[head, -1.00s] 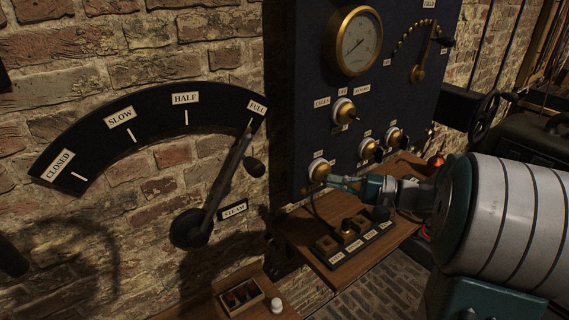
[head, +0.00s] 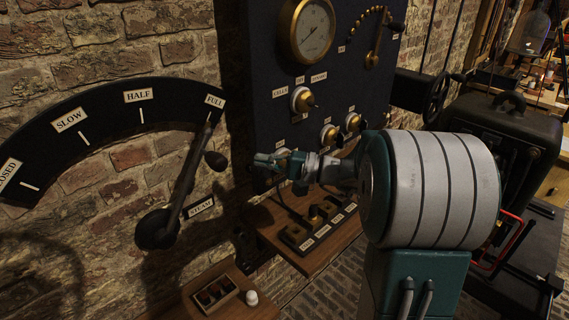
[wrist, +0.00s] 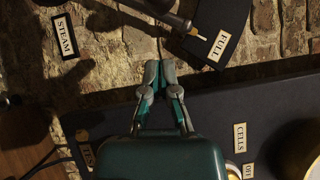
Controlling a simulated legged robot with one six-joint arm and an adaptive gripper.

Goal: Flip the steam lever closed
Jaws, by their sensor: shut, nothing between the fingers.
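In the wrist view the lever (wrist: 163,16) shows at the top, by the FULL label (wrist: 219,45). My gripper (head: 262,162) is right of the lever, in front of the dark panel's left edge, apart from the lever. In the wrist view my gripper (wrist: 161,64) has its fingers together, with nothing between them.
A dark panel (head: 268,100) with a brass gauge (head: 307,30) and several knobs stands right of the scale. A wooden shelf (head: 285,245) with switches juts out below it. A small box (head: 215,293) and white knob (head: 251,297) are at the bottom. Brick wall surrounds the lever.

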